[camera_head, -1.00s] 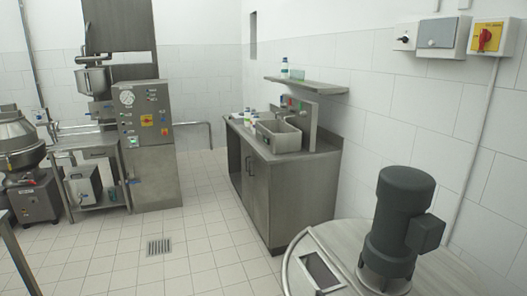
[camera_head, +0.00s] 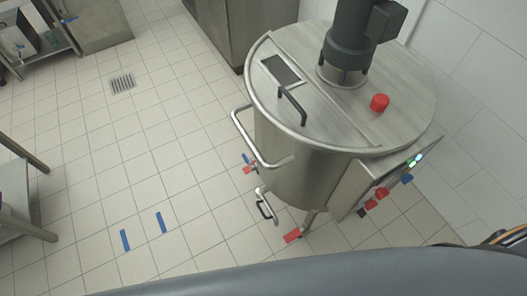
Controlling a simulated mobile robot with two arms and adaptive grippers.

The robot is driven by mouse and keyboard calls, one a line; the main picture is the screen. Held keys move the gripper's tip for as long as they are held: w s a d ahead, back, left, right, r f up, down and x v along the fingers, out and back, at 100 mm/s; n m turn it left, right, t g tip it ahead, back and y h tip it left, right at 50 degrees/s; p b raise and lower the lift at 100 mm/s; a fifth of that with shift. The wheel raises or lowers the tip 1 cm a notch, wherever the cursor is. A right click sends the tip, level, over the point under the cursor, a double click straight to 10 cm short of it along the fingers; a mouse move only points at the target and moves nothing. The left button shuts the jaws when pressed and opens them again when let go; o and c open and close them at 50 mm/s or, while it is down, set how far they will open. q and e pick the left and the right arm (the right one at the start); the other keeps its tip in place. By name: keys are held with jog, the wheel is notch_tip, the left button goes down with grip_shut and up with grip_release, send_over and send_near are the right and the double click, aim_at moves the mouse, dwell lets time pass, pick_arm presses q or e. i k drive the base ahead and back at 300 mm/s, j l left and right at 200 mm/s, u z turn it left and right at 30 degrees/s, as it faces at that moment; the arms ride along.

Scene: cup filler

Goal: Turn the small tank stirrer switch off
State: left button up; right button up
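A round steel tank (camera_head: 295,165) stands at the right, with a dark grey stirrer motor (camera_head: 352,35) upright on its lid. A control box (camera_head: 372,187) is fixed to the tank's lower right side. The box carries green lit buttons (camera_head: 415,160), red knobs (camera_head: 376,198) and a blue part (camera_head: 407,179). The box face is seen at a steep angle, so labels and switch positions cannot be read. Neither of my grippers is in view.
A red cap (camera_head: 379,102) and a black handle (camera_head: 291,101) are on the lid. A steel rail (camera_head: 246,140) sticks out from the tank's left side. A steel cabinet (camera_head: 240,25) stands behind. Tiled floor with a drain (camera_head: 122,83) and blue tape (camera_head: 161,222) is open at left.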

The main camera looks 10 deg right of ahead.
aim_at(361, 213)
jog(key=k+z, duration=0.15)
jog(key=z, duration=0.3)
jog(key=k+l+z, duration=0.1)
jog(key=z, duration=0.35)
jog(key=k+l+z, duration=0.1)
jog(key=l+z, duration=0.15)
jog(key=z, duration=0.2)
jog(key=i+l+u, duration=0.1)
jog(key=l+u, duration=0.15)
jog(key=u, duration=0.15)
jog(key=i+l+u, duration=0.1)
jog(key=l+u, duration=0.15)
jog(key=u, duration=0.2)
jog(key=l+u, duration=0.25)
jog(key=u, duration=0.15)
jog(key=l+u, duration=0.3)
jog(key=u, duration=0.15)
